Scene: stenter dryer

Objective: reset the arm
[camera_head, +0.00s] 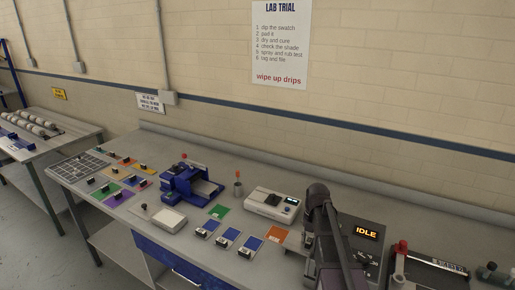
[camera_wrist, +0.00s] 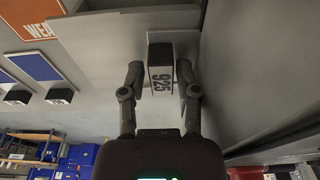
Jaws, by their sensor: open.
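In the wrist view my gripper (camera_wrist: 161,76) is open, with one finger on each side of a small dark block (camera_wrist: 159,52) that has a white label with black characters. A gap shows on both sides of the block, and I cannot tell whether either finger touches it. In the head view my arm (camera_head: 325,230) stands over the right part of the grey bench (camera_head: 130,218). My fingers are hidden there.
An IDLE display (camera_head: 366,232) stands just right of my arm, and a red-knobbed device (camera_head: 402,262) is further right. A white instrument (camera_head: 270,204), an orange card (camera_head: 275,234), blue swatches (camera_head: 228,237) and a blue machine (camera_head: 190,185) lie to the left.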

